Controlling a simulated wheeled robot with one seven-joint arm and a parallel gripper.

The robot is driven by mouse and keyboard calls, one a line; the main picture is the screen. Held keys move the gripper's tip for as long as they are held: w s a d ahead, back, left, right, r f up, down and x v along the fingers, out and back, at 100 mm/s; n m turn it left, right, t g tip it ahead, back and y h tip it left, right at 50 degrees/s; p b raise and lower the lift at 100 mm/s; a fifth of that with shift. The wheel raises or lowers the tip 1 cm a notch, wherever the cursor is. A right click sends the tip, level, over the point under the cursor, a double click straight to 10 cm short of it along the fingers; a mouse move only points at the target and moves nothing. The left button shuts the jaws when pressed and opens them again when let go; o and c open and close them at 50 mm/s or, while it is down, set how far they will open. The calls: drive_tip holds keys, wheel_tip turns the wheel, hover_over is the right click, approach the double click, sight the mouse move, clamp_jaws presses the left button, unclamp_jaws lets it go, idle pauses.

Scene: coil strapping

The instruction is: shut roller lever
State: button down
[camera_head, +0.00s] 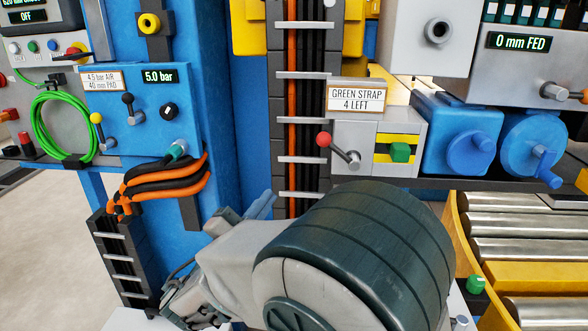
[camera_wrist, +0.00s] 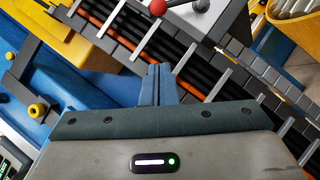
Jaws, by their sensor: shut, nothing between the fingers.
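A lever with a red knob (camera_head: 324,140) sticks out from a pale grey box (camera_head: 362,142) under the label "GREEN STRAP 4 LEFT". Its knob points up and left from its pivot. The red knob also shows at the top of the wrist view (camera_wrist: 158,7). My gripper (camera_head: 262,206) is below and left of this lever in the head view, partly hidden behind my own arm. Its blue fingers (camera_wrist: 158,84) are together and empty in the wrist view, apart from the lever. Levers with a yellow knob (camera_head: 96,118) and a black knob (camera_head: 128,98) stand on the blue panel.
A cable ladder (camera_head: 300,75) with orange and black cables runs upright left of the box. A green strap end (camera_head: 400,152) shows in the yellow-edged slot beside the lever. Blue crank units (camera_head: 462,135) are to its right. Orange and black hoses (camera_head: 165,182) bulge below the blue panel.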

sight(339, 150)
drive_tip(key=s+d+p+x, duration=0.1)
drive_tip(key=x, duration=0.5)
drive_tip(key=d+r+p+x, duration=0.1)
drive_tip(key=p+x, duration=0.1)
drive_tip(key=x, duration=0.4)
drive_tip(key=shift+r, duration=0.3)
drive_tip(key=shift+s+d+r, duration=0.1)
drive_tip(key=shift+s+d, duration=0.05)
